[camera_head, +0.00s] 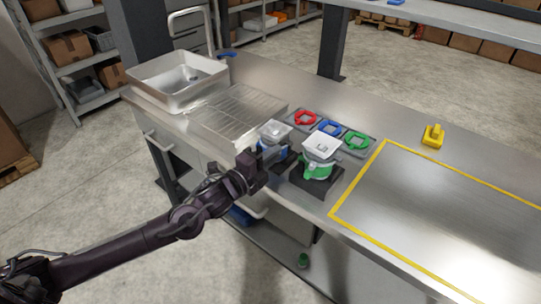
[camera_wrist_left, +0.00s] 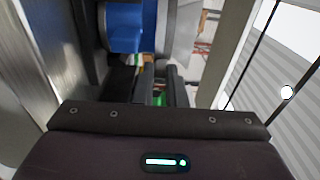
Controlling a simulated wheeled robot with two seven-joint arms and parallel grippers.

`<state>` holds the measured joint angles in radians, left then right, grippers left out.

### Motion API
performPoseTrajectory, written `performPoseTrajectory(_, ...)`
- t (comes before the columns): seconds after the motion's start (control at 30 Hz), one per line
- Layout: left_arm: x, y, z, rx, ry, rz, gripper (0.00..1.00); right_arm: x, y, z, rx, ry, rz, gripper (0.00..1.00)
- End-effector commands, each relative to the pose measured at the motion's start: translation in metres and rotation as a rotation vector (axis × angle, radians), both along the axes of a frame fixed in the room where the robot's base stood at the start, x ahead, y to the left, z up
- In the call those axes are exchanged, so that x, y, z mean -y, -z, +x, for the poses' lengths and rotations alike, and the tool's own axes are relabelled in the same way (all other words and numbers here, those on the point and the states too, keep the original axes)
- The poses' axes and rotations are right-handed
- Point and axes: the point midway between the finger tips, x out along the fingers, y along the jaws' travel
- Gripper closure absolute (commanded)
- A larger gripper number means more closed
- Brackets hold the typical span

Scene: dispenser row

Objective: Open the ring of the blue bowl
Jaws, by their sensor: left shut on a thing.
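The blue bowl (camera_head: 275,131) stands on a dark base near the front edge of the counter, with a pale square lid on top. Its blue ring (camera_head: 281,152) shows low on the bowl, partly hidden by my gripper. My left gripper (camera_head: 264,154) reaches in from the left, at the bowl's near left side. In the left wrist view my left gripper (camera_wrist_left: 154,84) has its fingers close together, just below a blue part (camera_wrist_left: 126,27) of the bowl. It is shut on part of the ring; the gripped piece is mostly hidden. My right gripper is not in view.
A green-ringed bowl (camera_head: 318,160) with a pale lid stands close on the right. Behind are a red ring (camera_head: 306,118), a blue one (camera_head: 330,128) and a green one (camera_head: 356,140) in holders. A drain rack and metal basin (camera_head: 178,78) stand left. The yellow-outlined area is clear.

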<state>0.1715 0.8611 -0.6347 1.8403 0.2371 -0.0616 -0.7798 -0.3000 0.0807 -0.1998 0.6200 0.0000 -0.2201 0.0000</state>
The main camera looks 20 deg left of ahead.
Motion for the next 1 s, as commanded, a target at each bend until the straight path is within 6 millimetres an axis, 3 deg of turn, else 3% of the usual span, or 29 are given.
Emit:
performPoseTrajectory(0.2,0.0095,0.0008,0.0017,-0.002,-0.117,-0.005,1.0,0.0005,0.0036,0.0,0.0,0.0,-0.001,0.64)
performPoseTrajectory(0.53,0.0094,0.0008,0.0016,-0.003,-0.13,-0.001,1.0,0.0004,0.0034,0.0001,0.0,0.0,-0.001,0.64)
performPoseTrajectory(0.57,0.0094,0.0009,0.0016,-0.003,-0.13,-0.001,0.85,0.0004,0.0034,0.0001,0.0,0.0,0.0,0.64)
performPoseTrajectory(0.6,0.0094,0.0009,0.0016,-0.003,-0.13,-0.001,0.8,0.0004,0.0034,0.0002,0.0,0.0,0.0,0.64)
performPoseTrajectory(1.0,0.0066,0.0024,-0.0067,-0.004,-0.129,0.0,0.79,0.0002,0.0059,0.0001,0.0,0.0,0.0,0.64)
